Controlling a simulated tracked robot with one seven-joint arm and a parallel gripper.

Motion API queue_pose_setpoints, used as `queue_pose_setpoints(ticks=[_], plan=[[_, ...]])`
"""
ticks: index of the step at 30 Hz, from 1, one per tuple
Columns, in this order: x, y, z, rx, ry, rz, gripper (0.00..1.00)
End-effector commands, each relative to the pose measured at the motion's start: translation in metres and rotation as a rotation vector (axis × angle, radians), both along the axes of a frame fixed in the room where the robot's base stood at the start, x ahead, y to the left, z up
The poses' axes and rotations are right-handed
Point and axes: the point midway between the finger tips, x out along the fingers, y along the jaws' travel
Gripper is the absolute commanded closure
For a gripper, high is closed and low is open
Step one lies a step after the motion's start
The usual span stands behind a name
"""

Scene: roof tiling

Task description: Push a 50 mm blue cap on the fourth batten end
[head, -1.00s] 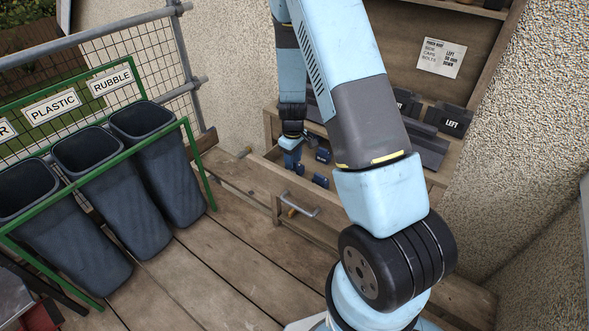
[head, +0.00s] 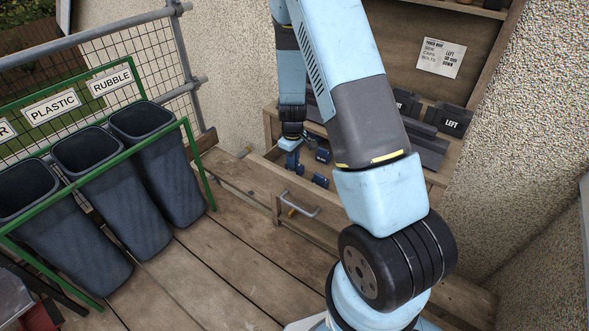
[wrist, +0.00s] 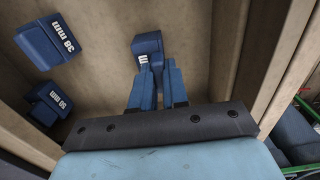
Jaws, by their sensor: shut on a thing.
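My gripper (wrist: 157,88) is shut on a blue cap (wrist: 147,46) inside the open wooden drawer. Most of that cap's label is hidden by the fingers; only an "m" shows, so its size cannot be read. In the head view my gripper (head: 291,160) points down into the drawer. A blue cap marked 50 mm (wrist: 46,104) lies at the left in the wrist view. A blue cap marked 38 mm (wrist: 48,46) lies above it. I cannot make out the batten ends in either view.
The drawer (head: 292,208) has a metal handle, and its walls stand close around my gripper. Dark tiles, one marked LEFT (head: 451,124), lie on the bench behind. Dark bins (head: 160,160) in a green frame stand at the left. The plank floor between is clear.

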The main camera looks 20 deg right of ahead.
Motion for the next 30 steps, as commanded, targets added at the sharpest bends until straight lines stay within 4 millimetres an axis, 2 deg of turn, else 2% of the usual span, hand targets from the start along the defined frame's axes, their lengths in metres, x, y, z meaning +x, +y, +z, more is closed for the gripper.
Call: queue_pose_setpoints(ticks=[14, 30], plan=[[0.000, 0.000, 0.001, 0.000, 0.000, 0.000, 1.00], [0.000, 0.000, 0.025, 0.000, 0.000, 0.000, 1.00]])
